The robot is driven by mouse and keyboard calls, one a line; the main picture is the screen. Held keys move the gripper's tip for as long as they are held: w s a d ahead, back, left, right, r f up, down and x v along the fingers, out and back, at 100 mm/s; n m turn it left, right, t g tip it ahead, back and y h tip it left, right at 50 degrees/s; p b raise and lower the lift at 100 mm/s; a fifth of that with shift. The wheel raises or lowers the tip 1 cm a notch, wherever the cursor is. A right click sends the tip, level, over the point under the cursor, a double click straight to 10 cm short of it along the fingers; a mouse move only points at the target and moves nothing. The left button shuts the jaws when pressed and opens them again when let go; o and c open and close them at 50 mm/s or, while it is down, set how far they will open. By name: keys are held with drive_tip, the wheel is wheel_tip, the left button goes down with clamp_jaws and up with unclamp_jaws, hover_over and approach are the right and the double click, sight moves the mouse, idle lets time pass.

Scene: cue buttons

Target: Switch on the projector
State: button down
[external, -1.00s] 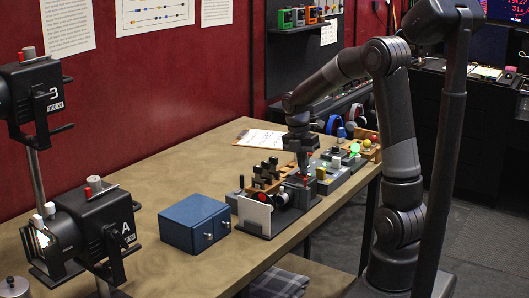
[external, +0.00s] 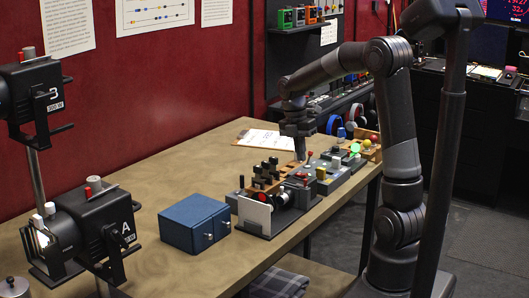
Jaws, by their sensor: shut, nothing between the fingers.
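A small dark optical device (external: 298,192) stands on the table with a white upright card (external: 254,215) at its front; it may be the projector, but I cannot tell for sure. My gripper (external: 301,158) points down, shut and empty, just above the back of this group. The exact gap to the controls is too small to tell. A green light (external: 355,148) glows on the grey box behind.
A blue box (external: 194,223) stands left of the device. Dark upright levers (external: 265,172) on a wooden rack stand close to my gripper. Stage lamps A (external: 95,232) and B (external: 38,97) are at left.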

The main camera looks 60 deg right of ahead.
sight(304, 174)
wheel_tip(304, 174, up, 9)
drive_tip(key=w, duration=0.1)
drive_tip(key=shift+w, duration=0.3)
drive_tip(key=shift+r, duration=0.1)
drive_tip(key=shift+w+d+f+g, duration=0.1)
drive_tip(key=shift+w+f+g, duration=0.1)
drive_tip(key=shift+w+g, duration=0.55)
drive_tip(key=shift+w+f+g, duration=0.15)
drive_tip(key=shift+w+g, duration=0.3)
drive_tip(key=shift+w, duration=0.6)
drive_tip(key=x, duration=1.4)
